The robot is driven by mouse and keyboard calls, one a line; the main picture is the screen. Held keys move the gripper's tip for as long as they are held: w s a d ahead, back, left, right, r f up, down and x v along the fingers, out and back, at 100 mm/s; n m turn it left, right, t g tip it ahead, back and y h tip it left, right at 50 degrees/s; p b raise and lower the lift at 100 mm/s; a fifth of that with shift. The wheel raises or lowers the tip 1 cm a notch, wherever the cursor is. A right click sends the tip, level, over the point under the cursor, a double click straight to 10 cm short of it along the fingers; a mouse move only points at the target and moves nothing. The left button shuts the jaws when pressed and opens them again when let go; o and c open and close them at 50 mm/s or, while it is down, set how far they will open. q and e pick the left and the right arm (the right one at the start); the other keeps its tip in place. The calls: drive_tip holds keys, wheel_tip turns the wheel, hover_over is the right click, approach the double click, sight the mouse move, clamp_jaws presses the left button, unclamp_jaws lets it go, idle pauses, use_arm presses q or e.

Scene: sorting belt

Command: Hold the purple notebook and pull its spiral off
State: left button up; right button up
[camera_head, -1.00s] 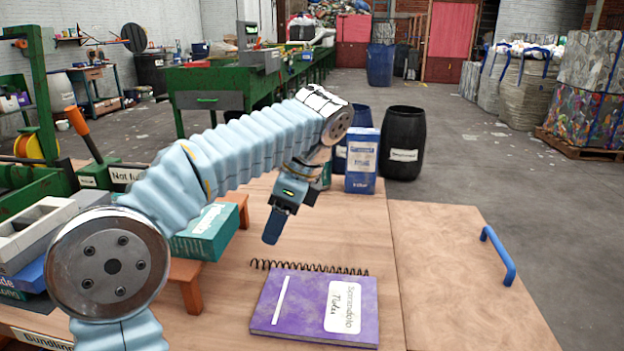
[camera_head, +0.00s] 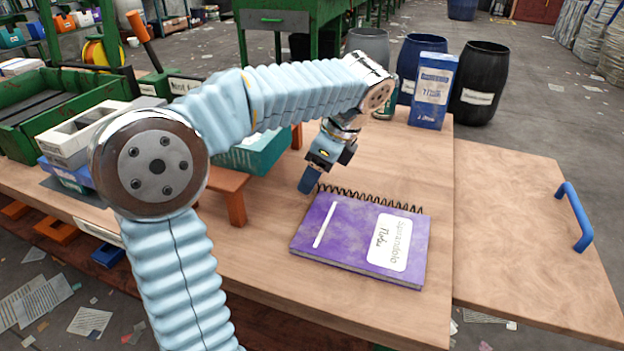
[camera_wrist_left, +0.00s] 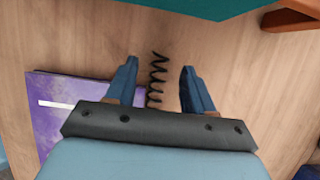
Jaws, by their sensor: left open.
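The purple notebook (camera_head: 350,232) lies flat on the wooden table, with a white label on its cover. Its black spiral (camera_head: 372,199) runs along the far edge. In the left wrist view the notebook (camera_wrist_left: 75,98) is at the left, partly hidden by my gripper, and the spiral's end (camera_wrist_left: 157,75) sticks out between the fingers. My left gripper (camera_head: 308,180) is just above the spiral's left end. In the wrist view its two blue fingers (camera_wrist_left: 156,88) are apart, one on each side of the spiral. My right gripper is not in view.
A blue carton (camera_head: 432,90) stands at the table's far edge. A board with a blue handle (camera_head: 575,215) extends right. The table right of the notebook is clear.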

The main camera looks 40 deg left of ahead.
use_arm(q)
drive_tip(key=shift+a+f, duration=0.2)
drive_tip(key=shift+f, duration=0.4)
